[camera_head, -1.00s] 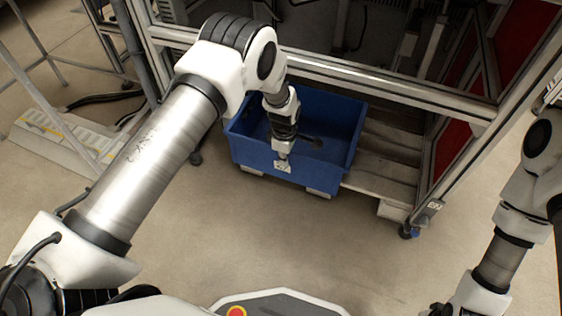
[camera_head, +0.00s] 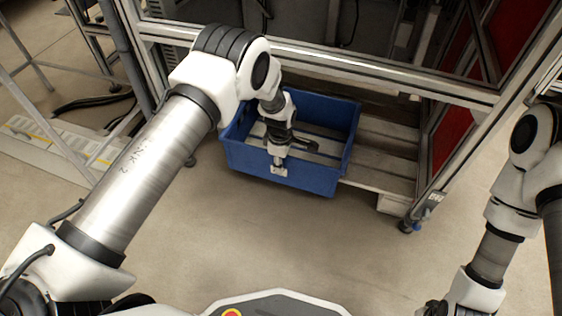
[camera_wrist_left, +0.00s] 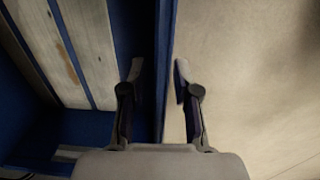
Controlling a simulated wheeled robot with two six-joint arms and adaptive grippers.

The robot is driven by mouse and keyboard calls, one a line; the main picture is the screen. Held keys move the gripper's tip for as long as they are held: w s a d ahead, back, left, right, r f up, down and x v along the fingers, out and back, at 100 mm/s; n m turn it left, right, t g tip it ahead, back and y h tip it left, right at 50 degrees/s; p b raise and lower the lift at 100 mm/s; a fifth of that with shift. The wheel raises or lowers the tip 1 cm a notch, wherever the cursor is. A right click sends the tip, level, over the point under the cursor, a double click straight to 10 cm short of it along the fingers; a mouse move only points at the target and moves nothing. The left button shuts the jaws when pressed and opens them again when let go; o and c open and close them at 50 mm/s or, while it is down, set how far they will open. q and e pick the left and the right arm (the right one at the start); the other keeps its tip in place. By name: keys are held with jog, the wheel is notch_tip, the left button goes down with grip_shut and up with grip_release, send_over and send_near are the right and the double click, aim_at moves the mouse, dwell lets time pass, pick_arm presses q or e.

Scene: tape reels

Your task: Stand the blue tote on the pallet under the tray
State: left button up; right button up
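The blue tote (camera_head: 245,168) is upright at the left part of the wooden pallet (camera_head: 385,168), inside the foot of the metal frame. Pallet-like boards show inside its walls, also in the left wrist view (camera_wrist_left: 92,45), so the tote looks sunk into the pallet. My left gripper (camera_head: 279,160) reaches down at the near wall. My right gripper (camera_head: 432,308) is at the bottom edge, mostly cut off. I cannot make out the tray clearly.
A metal rail (camera_head: 340,68) crosses above and behind the tote. A frame post with a foot (camera_head: 408,226) stands right of the pallet. The pallet's right part is bare, and the floor (camera_head: 270,240) in front is clear.

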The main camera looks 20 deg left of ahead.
pick_arm(q)
notch_tip(320, 180, up, 8)
jog(key=p, duration=0.4)
jog(key=shift+s, duration=0.1)
jog(key=shift+r, duration=0.35)
jog(key=shift+f, duration=0.15)
